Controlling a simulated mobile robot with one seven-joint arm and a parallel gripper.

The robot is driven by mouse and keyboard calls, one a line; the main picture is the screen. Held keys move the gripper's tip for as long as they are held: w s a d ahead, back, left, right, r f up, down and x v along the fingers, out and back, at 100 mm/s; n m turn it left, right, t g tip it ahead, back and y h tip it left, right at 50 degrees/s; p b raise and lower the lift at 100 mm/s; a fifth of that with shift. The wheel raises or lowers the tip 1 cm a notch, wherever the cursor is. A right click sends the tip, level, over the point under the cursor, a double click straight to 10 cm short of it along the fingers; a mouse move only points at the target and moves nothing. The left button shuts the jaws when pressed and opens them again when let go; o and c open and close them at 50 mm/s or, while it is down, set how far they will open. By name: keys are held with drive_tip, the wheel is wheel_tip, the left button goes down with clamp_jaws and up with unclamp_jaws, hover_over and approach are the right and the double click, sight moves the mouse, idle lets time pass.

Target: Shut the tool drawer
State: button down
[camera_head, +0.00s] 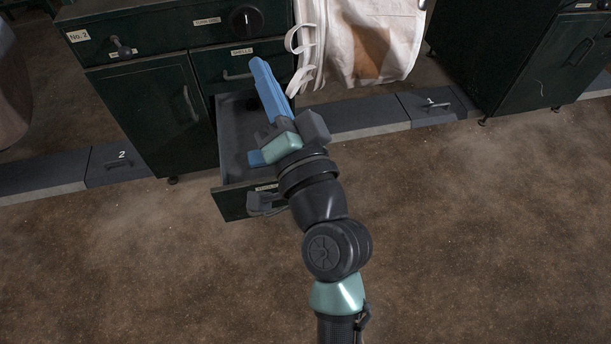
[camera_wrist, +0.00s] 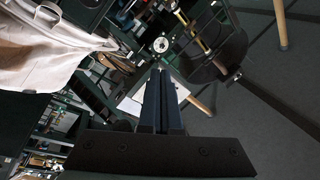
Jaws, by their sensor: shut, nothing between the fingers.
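The open drawer (camera_head: 231,207) juts out from the lower part of the dark green cabinet, toward the front. Its label is too small to read, and a grey handle (camera_head: 262,204) is on its front. Part of its grey inside (camera_head: 230,135) shows; the rest is hidden by my arm. My gripper (camera_head: 261,68) is above the drawer with its long blue fingers shut together and empty, pointing toward the cabinet. In the wrist view the shut fingers (camera_wrist: 160,82) point away from the camera. A small blue piece (camera_head: 255,158) shows beside my wrist; I cannot tell what it belongs to.
The cabinet (camera_head: 140,95) has a closed upper drawer (camera_head: 238,66) and a knob (camera_head: 246,21). A white hanging bag (camera_head: 365,45) is right of my fingers and also shows in the wrist view (camera_wrist: 50,45). Another cabinet (camera_head: 530,60) stands right. The brown floor in front is clear.

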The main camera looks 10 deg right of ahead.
drive_tip(key=s+d+f+m+g+h+b, duration=0.1)
drive_tip(key=s+d+f+m+b, duration=0.15)
drive_tip(key=f+b, duration=0.7)
drive_tip(key=s+d+f+m+g+h+b, duration=0.15)
drive_tip(key=f+m, duration=0.25)
drive_tip(key=f, duration=1.3)
drive_tip(key=s+d+f+m+h+b, duration=0.1)
drive_tip(key=s+d+f+m+b, duration=0.45)
drive_tip(key=f, duration=0.85)
drive_tip(key=w+a+n+b, duration=0.2)
drive_tip(key=w, duration=1.4)
drive_tip(key=shift+w+a+r, duration=0.15)
drive_tip(key=shift+w+a, duration=0.1)
drive_tip(key=shift+w, duration=0.1)
drive_tip(key=shift+w, duration=0.1)
